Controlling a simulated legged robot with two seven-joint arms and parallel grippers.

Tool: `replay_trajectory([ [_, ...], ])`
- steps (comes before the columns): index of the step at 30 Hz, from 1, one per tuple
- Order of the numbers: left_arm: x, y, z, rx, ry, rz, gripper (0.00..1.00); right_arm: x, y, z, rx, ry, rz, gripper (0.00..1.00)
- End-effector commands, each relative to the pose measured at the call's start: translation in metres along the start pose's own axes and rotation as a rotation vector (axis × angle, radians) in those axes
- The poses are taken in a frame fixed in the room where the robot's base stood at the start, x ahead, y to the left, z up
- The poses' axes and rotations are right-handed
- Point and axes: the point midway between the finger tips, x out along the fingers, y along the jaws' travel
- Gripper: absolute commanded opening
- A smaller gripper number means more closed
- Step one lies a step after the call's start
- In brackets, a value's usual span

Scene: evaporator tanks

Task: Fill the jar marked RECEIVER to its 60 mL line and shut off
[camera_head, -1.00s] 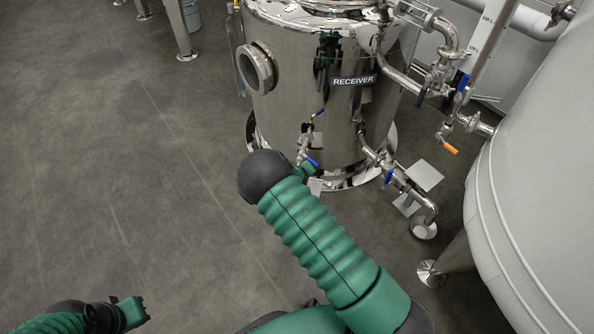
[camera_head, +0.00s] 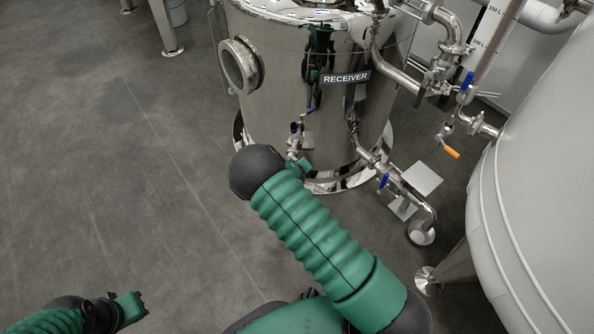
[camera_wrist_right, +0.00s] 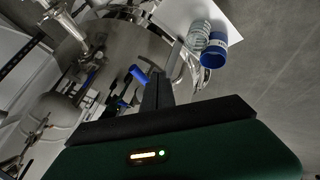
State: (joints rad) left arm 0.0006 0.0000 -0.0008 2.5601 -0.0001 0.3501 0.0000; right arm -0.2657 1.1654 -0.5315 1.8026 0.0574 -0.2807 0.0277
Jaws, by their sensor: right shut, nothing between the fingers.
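The steel tank labelled RECEIVER (camera_head: 285,90) stands at upper centre in the head view. A small valve (camera_head: 294,146) with blue parts sits low on its front. My right gripper (camera_wrist_right: 157,88) is shut and empty; its tips are close to a blue handle (camera_wrist_right: 138,75) in the right wrist view. I cannot tell whether they touch it. In the head view my right arm hides most of this gripper. A clear jar with a blue cap or ring (camera_wrist_right: 212,55) shows at a white plate in the wrist view; no marking or level is readable. My left gripper (camera_head: 130,308) is at lower left, its opening unclear.
Pipework with a blue-handled valve (camera_head: 384,181) runs from the tank's lower right. An orange-handled valve (camera_head: 451,152) sits between the tank and a large pale vessel (camera_head: 540,190) at right. The grey floor (camera_head: 110,170) on the left is clear.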

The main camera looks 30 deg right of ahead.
Motion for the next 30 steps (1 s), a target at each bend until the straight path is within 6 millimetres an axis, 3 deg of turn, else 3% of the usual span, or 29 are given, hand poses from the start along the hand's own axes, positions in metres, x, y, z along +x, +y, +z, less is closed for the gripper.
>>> replay_trajectory([
  [18,-0.049,0.000,-0.012,0.001,0.000,0.000,0.00,0.009,0.030,0.006,-0.254,0.148,-0.157,0.00],
  [30,-0.058,0.000,-0.014,0.001,0.000,0.000,0.00,0.019,0.041,0.006,-0.254,0.145,-0.156,0.00],
])
